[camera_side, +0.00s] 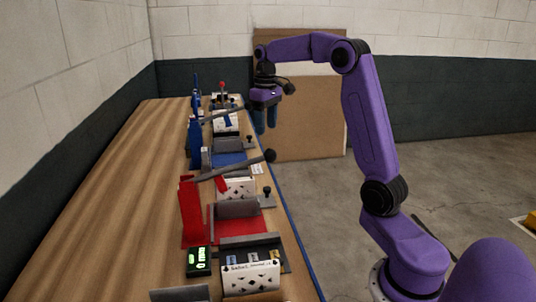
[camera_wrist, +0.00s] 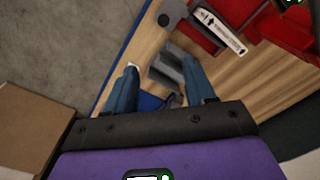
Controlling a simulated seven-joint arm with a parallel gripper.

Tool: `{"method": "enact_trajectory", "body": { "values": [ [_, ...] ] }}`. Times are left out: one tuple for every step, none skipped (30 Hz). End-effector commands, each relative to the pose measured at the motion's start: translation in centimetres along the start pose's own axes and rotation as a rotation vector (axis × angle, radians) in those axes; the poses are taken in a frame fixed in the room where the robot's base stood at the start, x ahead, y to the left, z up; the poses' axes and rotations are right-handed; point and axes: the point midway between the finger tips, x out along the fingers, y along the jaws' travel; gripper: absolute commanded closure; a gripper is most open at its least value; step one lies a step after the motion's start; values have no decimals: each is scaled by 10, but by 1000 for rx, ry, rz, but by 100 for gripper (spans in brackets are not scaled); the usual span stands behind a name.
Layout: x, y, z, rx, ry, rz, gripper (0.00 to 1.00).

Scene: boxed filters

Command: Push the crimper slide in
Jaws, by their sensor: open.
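I cannot tell for sure which part is the crimper slide. The blue press station has a blue upright (camera_side: 194,140), a blue base (camera_side: 231,159) and a grey block. In the wrist view, a grey bracket (camera_wrist: 168,72) and a bit of blue base (camera_wrist: 150,103) show between my fingers. The red press station has a red upright (camera_side: 191,212), a red base (camera_side: 222,229) and a long lever (camera_side: 235,167) with a dark ball end. My gripper (camera_side: 265,121) is open and empty, with blue fingers pointing down by the table's right edge; it also shows in the wrist view (camera_wrist: 160,87).
The wooden table (camera_side: 120,180) is clear on its left side. A green-lit display (camera_side: 198,262) and a white box (camera_side: 250,277) stand at the near end. More fixtures line the right edge. A brown board (camera_side: 310,120) stands behind.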

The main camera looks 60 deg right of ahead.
Motion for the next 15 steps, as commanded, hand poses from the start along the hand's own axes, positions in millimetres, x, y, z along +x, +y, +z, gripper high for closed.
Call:
{"method": "enact_trajectory", "body": {
  "values": [
    [-9, 0, -1, 0, 4, 1, 46],
    [-14, -2, -1, -4, 5, 1, 46],
    [-20, -4, 0, -8, 4, 1, 46],
    [-19, -12, 1, -23, 1, 0, 46],
    [-20, -17, 2, -34, 0, 0, 46],
    [-21, -24, 4, -46, 1, 0, 46],
    [-21, -29, 4, -56, 1, 0, 46],
    [-22, -34, 5, -65, 1, 0, 46],
    [-23, -40, 7, -79, 3, 1, 46],
    [-24, -45, 8, -89, 3, 1, 46],
    [-24, -50, 9, -99, 3, 0, 46],
    [-25, -57, 11, -112, 3, 1, 46],
    [-26, -62, 12, -122, 4, 1, 46],
    [-27, -66, 14, -131, 4, 1, 46],
    [-27, -73, 16, -144, 4, 1, 46]
  ]
}}
